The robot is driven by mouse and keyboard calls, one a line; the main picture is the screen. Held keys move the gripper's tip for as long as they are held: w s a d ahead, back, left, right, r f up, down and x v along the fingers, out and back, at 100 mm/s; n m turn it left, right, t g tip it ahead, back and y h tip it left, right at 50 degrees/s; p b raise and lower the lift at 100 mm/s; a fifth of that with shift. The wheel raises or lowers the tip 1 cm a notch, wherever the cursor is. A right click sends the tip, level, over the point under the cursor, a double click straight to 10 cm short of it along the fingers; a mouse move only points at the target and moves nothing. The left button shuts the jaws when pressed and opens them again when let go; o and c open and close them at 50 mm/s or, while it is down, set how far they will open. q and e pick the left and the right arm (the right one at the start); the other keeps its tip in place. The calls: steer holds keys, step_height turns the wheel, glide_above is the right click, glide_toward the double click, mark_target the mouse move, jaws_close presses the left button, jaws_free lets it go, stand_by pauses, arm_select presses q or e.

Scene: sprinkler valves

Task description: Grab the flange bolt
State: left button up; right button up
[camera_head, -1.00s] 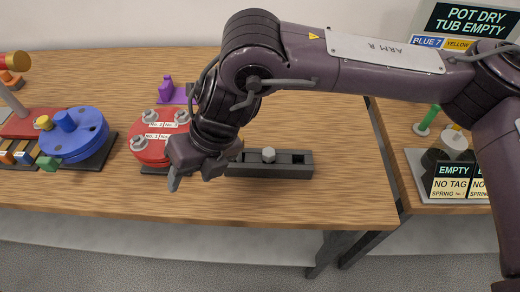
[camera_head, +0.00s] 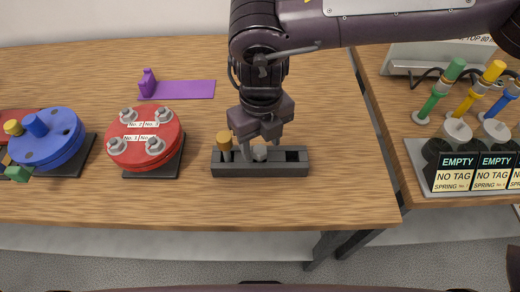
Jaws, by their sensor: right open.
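A grey flange bolt (camera_head: 260,153) stands upright in the dark slotted rack (camera_head: 260,170) on the wooden bench. My right gripper (camera_head: 262,143) points down over the rack, its open fingers at either side of the bolt's head. I cannot tell whether they touch it. A brass-coloured piece (camera_head: 225,145) stands in the rack's left end, and the right slot looks empty. The round red flange cover (camera_head: 146,136) lies left of the rack, with several grey bolts around its numbered labels. My left gripper is out of view.
A blue round valve body (camera_head: 60,145) stands at the far left. A purple bracket (camera_head: 180,89) lies behind the red cover. On the right bench are green, yellow and blue handled tools (camera_head: 465,100) and signs reading EMPTY (camera_head: 457,162). The front bench area is clear.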

steer(key=shift+f, duration=0.5)
steer(key=shift+c, duration=0.2)
steer(key=c, duration=1.1)
steer(key=shift+r, duration=0.15)
